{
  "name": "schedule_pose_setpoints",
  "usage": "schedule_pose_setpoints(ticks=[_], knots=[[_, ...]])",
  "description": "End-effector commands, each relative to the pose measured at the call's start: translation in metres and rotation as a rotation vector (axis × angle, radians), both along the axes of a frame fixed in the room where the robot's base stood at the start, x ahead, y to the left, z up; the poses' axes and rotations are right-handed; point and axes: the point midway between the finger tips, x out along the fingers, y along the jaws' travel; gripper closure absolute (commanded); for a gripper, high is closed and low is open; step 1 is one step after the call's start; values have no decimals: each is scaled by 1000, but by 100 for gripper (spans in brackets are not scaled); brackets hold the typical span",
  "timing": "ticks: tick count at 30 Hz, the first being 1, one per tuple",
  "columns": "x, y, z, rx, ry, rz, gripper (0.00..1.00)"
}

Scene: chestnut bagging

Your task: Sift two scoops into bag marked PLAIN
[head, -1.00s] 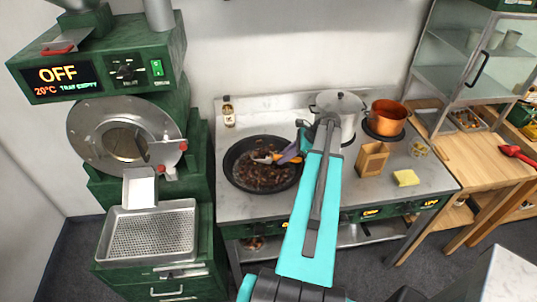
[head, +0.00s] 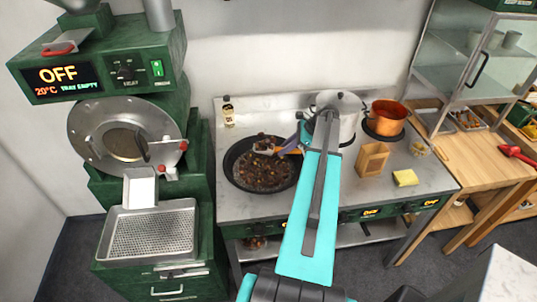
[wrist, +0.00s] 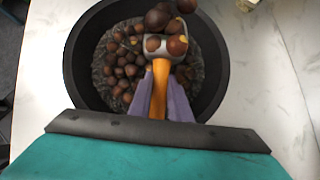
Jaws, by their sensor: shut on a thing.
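My gripper (head: 296,143) is shut on the orange handle of a scoop (head: 266,150), above the dark pan (head: 232,180) on the stove. In the wrist view my purple fingers (wrist: 162,104) clasp the handle from both sides. The scoop's pale head (wrist: 166,61) carries several brown chestnuts (wrist: 166,20), heaped at its far end. More chestnuts lie with dark grit in the pan, which also shows in the wrist view (wrist: 214,60). An open brown paper bag (head: 372,160) stands upright right of my arm; no marking on it is readable.
A lidded steel pot (head: 347,108) and a copper pot (head: 386,117) stand at the back of the stove. A yellow sponge (head: 405,177) lies right of the bag. A small bottle (head: 228,112) stands behind the pan. A green roaster (head: 110,130) is at the left.

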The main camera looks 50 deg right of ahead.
Motion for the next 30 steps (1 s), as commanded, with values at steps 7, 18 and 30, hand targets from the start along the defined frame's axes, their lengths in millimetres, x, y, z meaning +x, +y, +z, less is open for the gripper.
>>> schedule_pose_setpoints(ticks=[7,18,30], knots=[[-15,21,1,1,0,-1,100],[-29,39,0,1,-1,0,100],[-24,32,0,1,-1,0,100]])
